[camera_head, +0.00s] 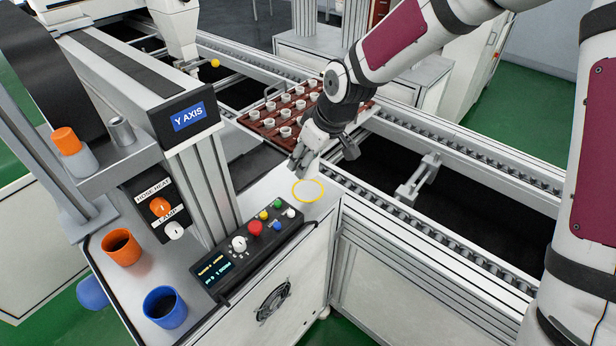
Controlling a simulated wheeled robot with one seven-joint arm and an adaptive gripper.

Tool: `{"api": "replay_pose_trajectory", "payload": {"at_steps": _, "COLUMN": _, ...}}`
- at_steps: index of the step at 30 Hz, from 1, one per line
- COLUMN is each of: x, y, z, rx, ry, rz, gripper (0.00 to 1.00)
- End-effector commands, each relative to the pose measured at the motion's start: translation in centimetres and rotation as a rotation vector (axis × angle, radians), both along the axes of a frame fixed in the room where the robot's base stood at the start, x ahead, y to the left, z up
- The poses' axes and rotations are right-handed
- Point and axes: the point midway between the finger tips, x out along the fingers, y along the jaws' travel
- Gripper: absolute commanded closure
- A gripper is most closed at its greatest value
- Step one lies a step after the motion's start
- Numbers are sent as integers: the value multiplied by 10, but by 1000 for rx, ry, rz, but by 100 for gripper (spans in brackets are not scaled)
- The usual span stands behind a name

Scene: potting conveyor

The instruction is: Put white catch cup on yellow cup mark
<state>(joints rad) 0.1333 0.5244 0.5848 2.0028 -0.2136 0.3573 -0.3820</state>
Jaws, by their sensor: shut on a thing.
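The yellow cup mark (307,199) is a thin yellow ring on the pale top of the machine cabinet, near its back right corner. My gripper (303,164) points down just behind the mark. It is shut on a white thing, seemingly the white catch cup (313,172), which shows beside and below the fingers. The cup is pale against the pale top, and the fingers hide part of it. It appears upright, at the far side of the ring. I cannot tell whether its base touches the surface.
A control box (247,246) with knobs and buttons stands left of and in front of the mark. A brown tray (255,123) of small white cups sits on the conveyor behind. An orange cup (121,248) and a blue cup (165,307) stand at the front left. The Y AXIS column (207,185) rises to the left.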

Motion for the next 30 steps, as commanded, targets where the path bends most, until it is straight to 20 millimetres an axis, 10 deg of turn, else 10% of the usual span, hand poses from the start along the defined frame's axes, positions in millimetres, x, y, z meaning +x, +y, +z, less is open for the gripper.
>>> {"api": "replay_pose_trajectory", "payload": {"at_steps": 16, "x": 0, "y": 0, "z": -60, "rx": 0, "ry": 1, "rz": 0, "gripper": 78}}
{"api": "replay_pose_trajectory", "payload": {"at_steps": 27, "x": 0, "y": 0, "z": -64, "rx": 0, "ry": 0, "rz": -1, "gripper": 78}}
{"api": "replay_pose_trajectory", "payload": {"at_steps": 28, "x": 0, "y": 0, "z": -65, "rx": 0, "ry": 0, "rz": -1, "gripper": 53}}
{"api": "replay_pose_trajectory", "payload": {"at_steps": 30, "x": 0, "y": 0, "z": -64, "rx": 0, "ry": 0, "rz": -1, "gripper": 37}}
